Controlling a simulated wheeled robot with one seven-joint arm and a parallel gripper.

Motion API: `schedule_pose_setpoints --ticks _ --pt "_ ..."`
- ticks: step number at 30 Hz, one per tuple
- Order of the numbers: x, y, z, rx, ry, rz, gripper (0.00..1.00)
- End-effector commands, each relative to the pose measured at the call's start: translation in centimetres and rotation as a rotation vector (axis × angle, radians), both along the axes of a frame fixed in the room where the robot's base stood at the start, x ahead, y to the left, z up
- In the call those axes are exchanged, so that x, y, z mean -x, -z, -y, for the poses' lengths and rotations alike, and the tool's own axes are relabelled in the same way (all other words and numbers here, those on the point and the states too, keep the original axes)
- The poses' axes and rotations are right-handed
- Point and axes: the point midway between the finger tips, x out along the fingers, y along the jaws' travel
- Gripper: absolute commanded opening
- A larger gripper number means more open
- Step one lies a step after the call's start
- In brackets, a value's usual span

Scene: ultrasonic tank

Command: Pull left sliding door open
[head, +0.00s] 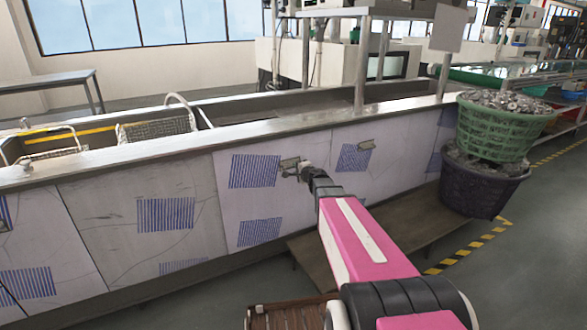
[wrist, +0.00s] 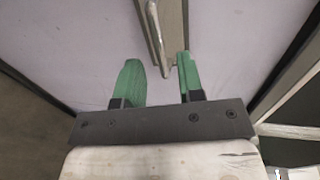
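The left sliding door (head: 265,200) is a pale panel with blue hatched patches on the long tank's front. Its metal handle (head: 290,163) is near the panel's upper right, at the tip of my gripper (head: 303,172). In the wrist view, my gripper (wrist: 158,68) has its two green fingers spread apart. The end of the metal handle (wrist: 157,35) reaches into the gap between them, closer to the right finger. I cannot tell whether that finger touches it. The door's edge with the neighbouring panel is partly hidden by my arm.
A low brown bench (head: 400,222) stands in front of the tank. Stacked green (head: 497,130) and purple (head: 483,188) baskets stand at the right. Wire baskets (head: 158,128) sit in the tank at the left.

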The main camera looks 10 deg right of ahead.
Motion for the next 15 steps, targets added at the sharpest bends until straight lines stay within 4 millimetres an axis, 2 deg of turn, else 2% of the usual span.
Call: schedule_pose_setpoints --ticks 1,6,15 --pt "-1.3 0.3 -0.3 0.0 -0.001 0.0 0.35" --pt "-3.3 0.7 -1.0 0.0 -0.002 0.0 0.35" --pt "-3.7 0.8 -1.2 0.0 -0.001 0.0 0.35"
